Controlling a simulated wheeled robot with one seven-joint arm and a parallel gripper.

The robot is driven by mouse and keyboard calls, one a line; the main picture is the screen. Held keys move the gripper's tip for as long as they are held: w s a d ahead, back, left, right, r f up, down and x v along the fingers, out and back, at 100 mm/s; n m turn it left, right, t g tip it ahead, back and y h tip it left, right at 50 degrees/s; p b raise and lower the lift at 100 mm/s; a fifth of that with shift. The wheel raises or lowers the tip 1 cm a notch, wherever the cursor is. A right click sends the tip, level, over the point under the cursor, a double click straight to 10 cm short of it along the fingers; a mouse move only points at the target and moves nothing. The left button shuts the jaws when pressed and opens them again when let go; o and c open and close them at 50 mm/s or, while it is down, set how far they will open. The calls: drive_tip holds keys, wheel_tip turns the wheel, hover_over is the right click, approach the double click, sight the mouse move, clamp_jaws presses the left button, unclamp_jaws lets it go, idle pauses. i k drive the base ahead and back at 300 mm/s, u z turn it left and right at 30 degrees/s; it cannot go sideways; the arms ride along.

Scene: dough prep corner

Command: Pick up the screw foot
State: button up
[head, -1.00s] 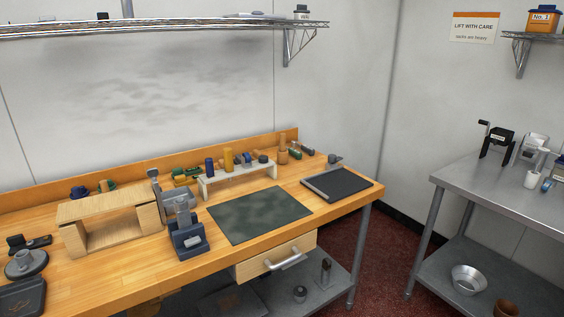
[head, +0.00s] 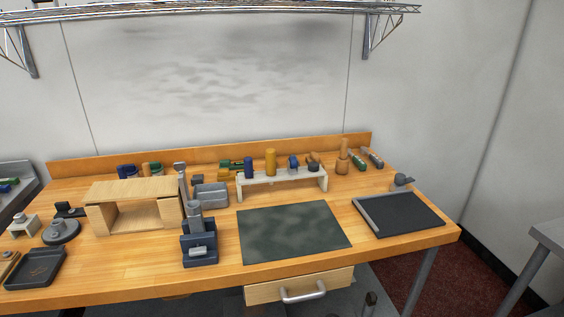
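I cannot tell for certain which thing is the screw foot. A grey round disc with a raised hub (head: 61,231) lies on the left part of the wooden workbench (head: 130,264). A small dark upright piece (head: 370,302) shows only in part at the bottom edge, below the bench top. A small grey piece with a rounded top (head: 402,181) stands at the back of the dark slab on the right. My gripper is out of view.
A wooden open box (head: 134,190), a blue-grey upright device (head: 199,242) and a green mat (head: 293,231) occupy the bench. A white riser (head: 283,178) with several small items stands behind. A drawer (head: 265,293) hangs below.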

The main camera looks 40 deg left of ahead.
sight(313, 167)
drive_tip(key=u, duration=0.8)
drive_tip(key=i, duration=0.85)
drive_tip(key=u, duration=1)
